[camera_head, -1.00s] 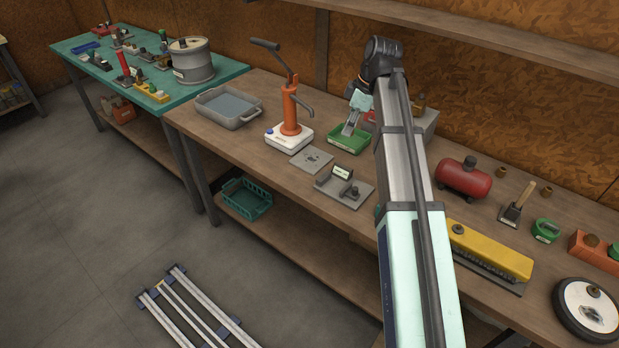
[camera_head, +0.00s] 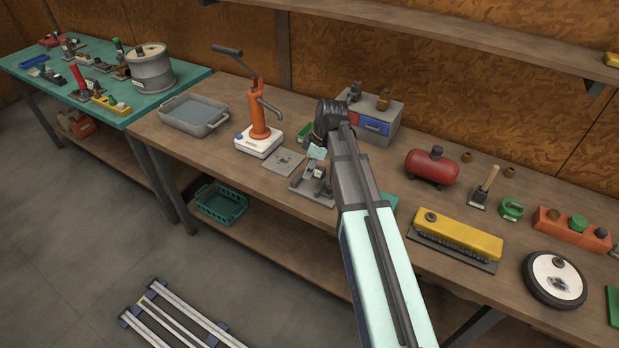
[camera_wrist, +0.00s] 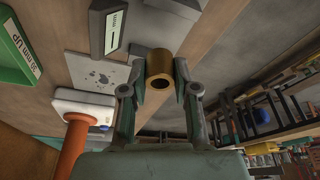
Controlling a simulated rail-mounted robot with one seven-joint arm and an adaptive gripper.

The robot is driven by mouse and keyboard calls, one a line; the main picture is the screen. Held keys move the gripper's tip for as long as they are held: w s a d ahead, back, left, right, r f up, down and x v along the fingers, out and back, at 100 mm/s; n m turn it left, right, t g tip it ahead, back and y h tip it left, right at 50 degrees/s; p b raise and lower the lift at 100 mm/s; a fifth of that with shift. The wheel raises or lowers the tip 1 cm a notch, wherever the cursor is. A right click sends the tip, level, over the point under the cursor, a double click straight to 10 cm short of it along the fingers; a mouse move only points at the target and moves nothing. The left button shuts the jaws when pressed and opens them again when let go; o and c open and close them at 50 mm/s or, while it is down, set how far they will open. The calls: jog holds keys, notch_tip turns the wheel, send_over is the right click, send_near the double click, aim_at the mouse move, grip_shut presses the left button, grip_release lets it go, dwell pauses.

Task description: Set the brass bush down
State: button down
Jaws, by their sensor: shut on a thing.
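The brass bush (camera_wrist: 160,68) is a short, hollow, gold-coloured cylinder held between the two fingers of my gripper (camera_wrist: 161,88) in the wrist view. Its open bore faces the camera. In the head view my gripper (camera_head: 317,152) is above the bench near the grey fixture, mostly hidden by my wrist, and the bush cannot be made out there. The grey fixture with a block on its base plate (camera_head: 312,190) is just below my gripper. A flat grey plate (camera_head: 283,161) lies to its left and also shows stained in the wrist view (camera_wrist: 97,77).
The orange hand press on a white base (camera_head: 259,141) stands left of my gripper. A green tray (camera_head: 304,131) is partly hidden behind my wrist. A grey drawer box (camera_head: 372,122), red tank (camera_head: 431,167) and yellow block (camera_head: 456,235) stand to the right. Bare bench lies around the grey tub (camera_head: 194,115).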

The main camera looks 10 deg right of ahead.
aim_at(310, 187)
jog(key=shift+f+p, duration=0.4)
jog(key=shift+f, duration=2.15)
jog(key=c, duration=0.9)
grip_release()
jog(key=shift+f, duration=0.1)
jog(key=b+v, duration=0.2)
jog(key=v, duration=1)
